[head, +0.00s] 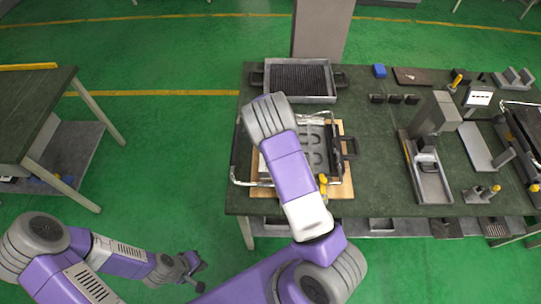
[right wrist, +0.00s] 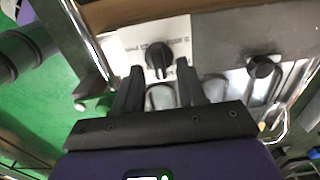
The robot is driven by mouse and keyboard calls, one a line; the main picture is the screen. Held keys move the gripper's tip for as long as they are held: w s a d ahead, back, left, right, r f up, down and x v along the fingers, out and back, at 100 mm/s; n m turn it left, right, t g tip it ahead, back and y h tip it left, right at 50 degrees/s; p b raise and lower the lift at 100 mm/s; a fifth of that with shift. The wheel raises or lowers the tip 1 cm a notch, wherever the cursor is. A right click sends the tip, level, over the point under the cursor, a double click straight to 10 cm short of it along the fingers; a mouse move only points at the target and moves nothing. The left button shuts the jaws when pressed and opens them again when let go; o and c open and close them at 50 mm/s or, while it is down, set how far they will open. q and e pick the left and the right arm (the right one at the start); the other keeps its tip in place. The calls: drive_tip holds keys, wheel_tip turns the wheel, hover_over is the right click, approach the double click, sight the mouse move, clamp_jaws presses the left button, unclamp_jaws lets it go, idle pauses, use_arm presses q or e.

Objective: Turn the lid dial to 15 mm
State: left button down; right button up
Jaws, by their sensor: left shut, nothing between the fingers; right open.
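The lid dial (right wrist: 158,56) is a black knob on a pale plate with small dark printed marks, too blurred to read. In the right wrist view my open right gripper (right wrist: 160,72) has its dark fingers on either side of the dial's near end, with no clear contact. The appliance (head: 314,143) sits on a wooden board on the bench in the head view. My right arm covers part of it there and hides the dial and right gripper. My left gripper (head: 190,266) is shut and empty, low at left, away from the bench.
A second black knob (right wrist: 262,67) sits right of the dial, and a metal bar (right wrist: 88,42) runs along the left. A ribbed tray (head: 299,78) stands behind the appliance. A grey press-like device (head: 433,120) stands to its right. Green floor lies open at left.

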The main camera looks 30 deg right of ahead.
wheel_tip(320, 180, up, 6)
drive_tip(key=shift+r, duration=0.1)
idle(0.6)
